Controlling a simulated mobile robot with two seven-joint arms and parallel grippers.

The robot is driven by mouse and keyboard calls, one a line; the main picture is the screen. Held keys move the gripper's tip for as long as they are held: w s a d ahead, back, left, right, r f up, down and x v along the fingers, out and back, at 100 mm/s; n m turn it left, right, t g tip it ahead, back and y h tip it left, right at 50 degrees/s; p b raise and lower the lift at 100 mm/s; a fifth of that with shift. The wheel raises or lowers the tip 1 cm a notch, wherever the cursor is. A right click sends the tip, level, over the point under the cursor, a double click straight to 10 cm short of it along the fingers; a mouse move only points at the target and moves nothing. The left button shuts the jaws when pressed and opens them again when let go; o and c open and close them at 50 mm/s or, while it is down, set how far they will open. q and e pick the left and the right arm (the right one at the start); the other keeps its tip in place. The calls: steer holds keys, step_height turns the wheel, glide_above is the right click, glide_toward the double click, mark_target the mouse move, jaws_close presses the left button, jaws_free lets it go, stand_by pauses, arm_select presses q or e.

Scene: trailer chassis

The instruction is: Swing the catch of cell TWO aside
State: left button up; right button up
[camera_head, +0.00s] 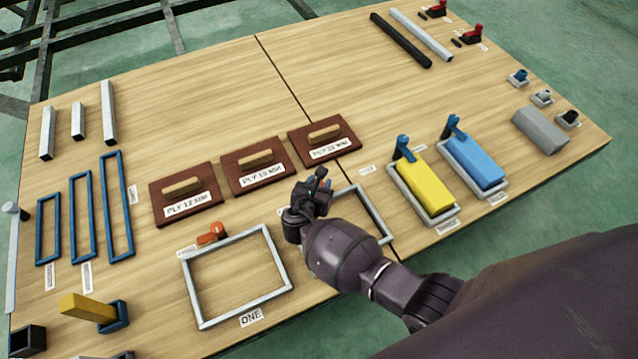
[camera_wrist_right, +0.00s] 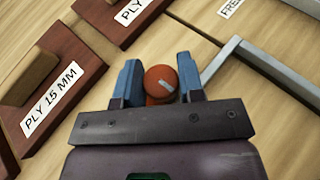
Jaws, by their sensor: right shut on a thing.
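The cell TWO frame (camera_head: 372,214) is a grey metal rectangle on the wooden board, partly covered by my right arm. Its bars also show at the right of the right wrist view (camera_wrist_right: 275,68). The catch of cell TWO (camera_wrist_right: 160,82) has a round orange-red knob with a pale mark, beside the frame corner. My right gripper (camera_head: 318,178) is over this corner. In the wrist view its two blue fingers (camera_wrist_right: 160,85) are shut on the knob from both sides. In the head view the catch is hidden by the gripper. My left gripper is not in view.
Plywood blocks with handles (camera_head: 260,167) lie left of my gripper. The cell ONE frame (camera_head: 238,272) with its orange catch (camera_head: 212,233) is at lower left. Yellow (camera_head: 425,187) and blue (camera_head: 474,160) blocks fill cells at right. A FREE label (camera_wrist_right: 230,8) is close by.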

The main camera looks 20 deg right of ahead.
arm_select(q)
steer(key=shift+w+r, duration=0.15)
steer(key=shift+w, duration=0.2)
arm_select(e)
steer(key=shift+g, duration=0.3)
steer(key=o, duration=0.9)
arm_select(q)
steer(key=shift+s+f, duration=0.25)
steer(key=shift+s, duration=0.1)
